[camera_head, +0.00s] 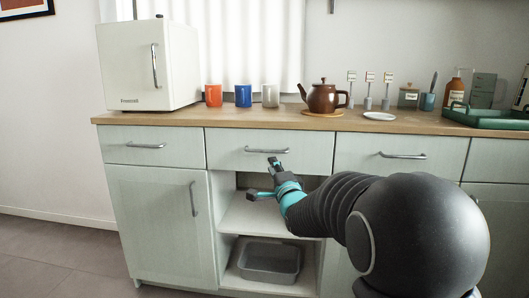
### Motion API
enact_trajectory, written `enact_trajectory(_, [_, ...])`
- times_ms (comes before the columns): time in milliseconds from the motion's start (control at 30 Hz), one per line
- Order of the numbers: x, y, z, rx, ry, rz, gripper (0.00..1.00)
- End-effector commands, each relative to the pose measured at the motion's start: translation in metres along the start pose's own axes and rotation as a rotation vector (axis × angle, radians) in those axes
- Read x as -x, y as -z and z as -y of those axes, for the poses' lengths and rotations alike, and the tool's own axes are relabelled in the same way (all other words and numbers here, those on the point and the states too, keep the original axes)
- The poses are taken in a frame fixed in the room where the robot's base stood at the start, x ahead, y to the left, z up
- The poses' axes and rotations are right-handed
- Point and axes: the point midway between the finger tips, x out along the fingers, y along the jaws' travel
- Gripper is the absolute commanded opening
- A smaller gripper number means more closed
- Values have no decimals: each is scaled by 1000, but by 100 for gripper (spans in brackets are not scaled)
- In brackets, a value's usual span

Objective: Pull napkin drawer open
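Three pale drawers sit in a row under the wooden counter: a left drawer (125,152), a middle drawer (232,158) and a right drawer (360,158). All three look closed, each with a metal bar handle. No readable label shows which one is the napkin drawer. I see no contact with the handle.
The counter (220,117) holds a white mini fridge (130,70), orange (213,95), blue (243,95) and grey (270,96) mugs, a brown teapot (324,97) and a green tray (480,118). A grey bin (270,262) sits on the lower shelf. Floor at left is clear.

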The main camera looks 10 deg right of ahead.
Motion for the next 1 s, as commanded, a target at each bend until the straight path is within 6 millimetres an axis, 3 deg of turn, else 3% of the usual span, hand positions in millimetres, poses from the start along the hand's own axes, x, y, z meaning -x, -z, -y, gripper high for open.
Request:
enact_trajectory(300, [-60, 2, 0, 2, -1, -2, 22])
enact_trajectory(500, [-88, 2, 0, 2, -1, -3, 22])
enact_trajectory(700, [-99, 2, 0, 2, -2, -3, 22])
enact_trajectory(1000, [-101, 2, 0, 3, -1, -3, 19])
